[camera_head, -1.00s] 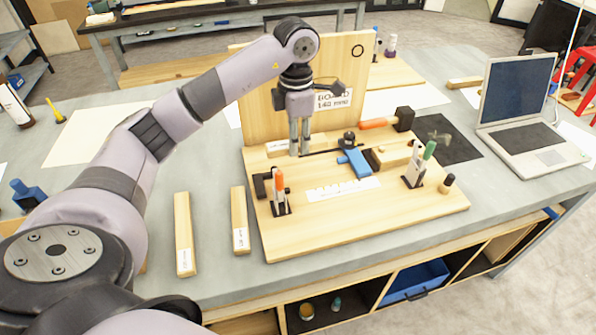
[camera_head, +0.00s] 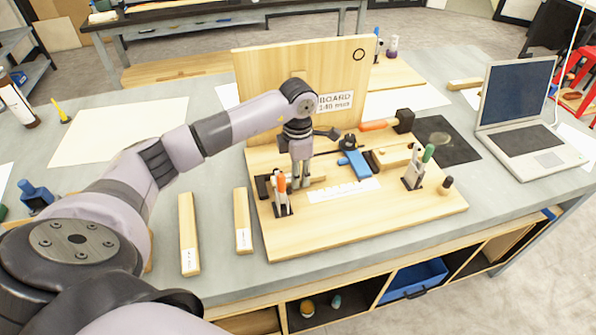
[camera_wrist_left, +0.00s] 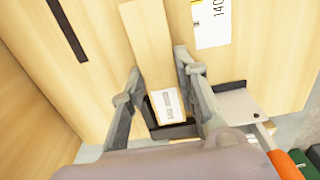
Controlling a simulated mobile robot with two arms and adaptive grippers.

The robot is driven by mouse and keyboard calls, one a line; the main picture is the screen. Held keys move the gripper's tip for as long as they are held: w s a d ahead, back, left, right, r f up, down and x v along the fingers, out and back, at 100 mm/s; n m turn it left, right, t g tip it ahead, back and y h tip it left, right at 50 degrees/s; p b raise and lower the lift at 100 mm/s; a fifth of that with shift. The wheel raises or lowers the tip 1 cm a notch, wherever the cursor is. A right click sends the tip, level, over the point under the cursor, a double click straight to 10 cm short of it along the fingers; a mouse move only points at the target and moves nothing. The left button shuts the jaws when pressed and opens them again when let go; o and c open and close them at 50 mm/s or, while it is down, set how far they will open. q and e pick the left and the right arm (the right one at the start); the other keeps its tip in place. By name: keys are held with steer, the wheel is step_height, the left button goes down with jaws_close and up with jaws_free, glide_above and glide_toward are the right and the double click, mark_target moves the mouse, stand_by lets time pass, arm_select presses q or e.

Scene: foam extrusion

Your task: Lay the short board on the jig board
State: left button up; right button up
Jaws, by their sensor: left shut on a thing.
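The jig board (camera_head: 380,215) is a light wooden base on the bench, with an upright panel (camera_head: 290,80) behind it marked BOARD 140 mm. My left gripper (camera_head: 299,184) is over its left part, fingers pointing down and shut on the short board (camera_head: 317,180). The head view shows only a bit of that pale board beside the fingers. In the left wrist view the short board (camera_wrist_left: 150,40) lies between the fingers (camera_wrist_left: 158,64), its labelled end close to a black stop (camera_wrist_left: 180,130). I cannot tell whether it touches the jig board. My right gripper is not in view.
Toggle clamps with orange (camera_head: 281,183) and green (camera_head: 428,153) handles stand on the jig board. A blue clamp (camera_head: 355,164) and a hammer (camera_head: 385,123) lie behind. Two wooden strips (camera_head: 188,235) (camera_head: 242,222) lie left, and a laptop (camera_head: 525,115) stands right.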

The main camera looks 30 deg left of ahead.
arm_select(q)
steer(key=shift+f, duration=0.2)
steer(key=o, duration=1.2)
steer(key=shift+c, duration=0.2)
steer(key=shift+r, duration=0.1)
steer(key=shift+r, duration=0.4)
step_height(320, 180, up, 12)
steer(key=b, duration=0.2)
steer(key=shift+f+b, duration=0.25)
steer(key=shift+b, duration=0.15)
